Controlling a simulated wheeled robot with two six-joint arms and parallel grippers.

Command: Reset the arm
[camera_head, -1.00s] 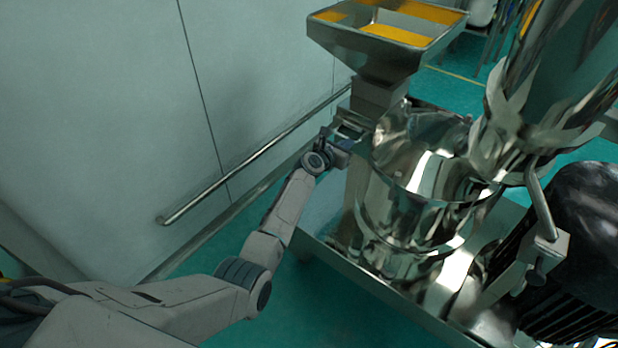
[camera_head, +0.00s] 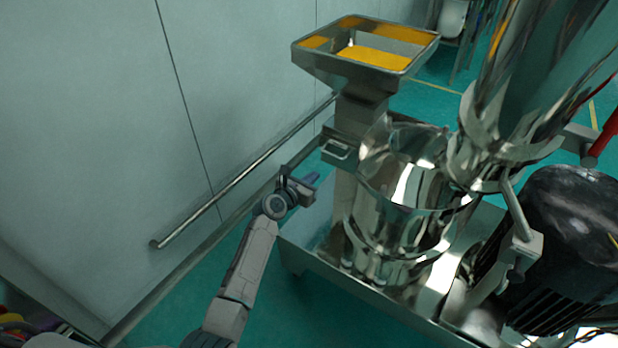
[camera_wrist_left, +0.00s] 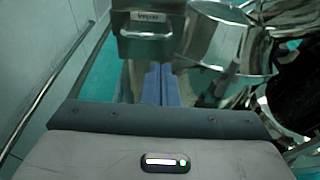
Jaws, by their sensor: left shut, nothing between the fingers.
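My left gripper (camera_head: 308,183) reaches in from the lower left in the head view. It is shut and empty, just left of the shiny metal sieve machine (camera_head: 395,215) and below its small drawer handle (camera_head: 338,152). In the left wrist view the blue fingers of my left gripper (camera_wrist_left: 161,86) lie side by side. The metal box with a label and a handle (camera_wrist_left: 146,33) is straight beyond them, apart from the fingers. My right gripper is not in view.
A hopper (camera_head: 366,88) with yellow material stands above the machine. A wall with a metal rail (camera_head: 245,178) runs along the left. A black motor (camera_head: 572,235) is at the right. Green floor (camera_head: 295,315) is open in front of the machine's base.

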